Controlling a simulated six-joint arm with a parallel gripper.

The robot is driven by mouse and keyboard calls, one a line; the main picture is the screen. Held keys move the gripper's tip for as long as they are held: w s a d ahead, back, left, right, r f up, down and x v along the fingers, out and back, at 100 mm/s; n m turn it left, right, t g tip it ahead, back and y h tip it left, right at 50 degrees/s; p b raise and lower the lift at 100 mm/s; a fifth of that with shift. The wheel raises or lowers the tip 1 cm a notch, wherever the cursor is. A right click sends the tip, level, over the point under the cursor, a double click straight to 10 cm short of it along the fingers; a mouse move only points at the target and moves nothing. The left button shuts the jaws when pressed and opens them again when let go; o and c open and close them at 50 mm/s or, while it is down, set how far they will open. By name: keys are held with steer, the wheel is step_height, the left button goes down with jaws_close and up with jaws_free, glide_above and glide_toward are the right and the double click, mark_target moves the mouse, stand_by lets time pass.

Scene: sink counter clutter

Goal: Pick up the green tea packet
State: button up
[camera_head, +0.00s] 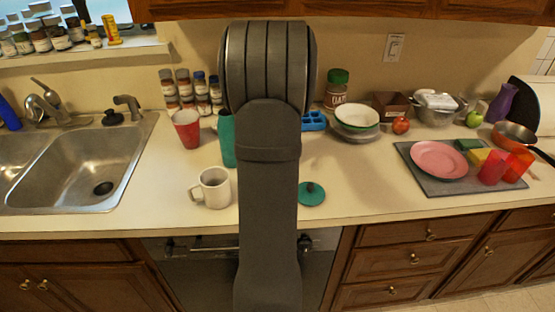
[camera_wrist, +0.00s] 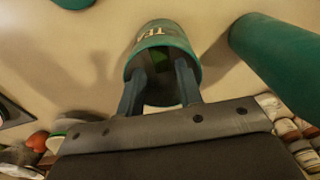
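In the wrist view, a teal canister (camera_wrist: 163,32) with "TE" lettering stands with its open mouth toward me. A green patch inside it looks like the green tea packet (camera_wrist: 160,58); only a small part shows in shadow. My gripper (camera_wrist: 160,68) is open. Its two fingers are apart and reach into the mouth, one on each side of the packet. I cannot tell whether they touch it. In the head view my arm hides the gripper, the packet and this canister.
A second teal canister (camera_head: 227,138) stands close by on the left, also in the wrist view (camera_wrist: 282,65). A teal lid (camera_head: 312,193) lies right of my arm. A white mug (camera_head: 213,188) and red cup (camera_head: 187,129) stand left.

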steer(key=shift+f, duration=3.2)
jaws_close()
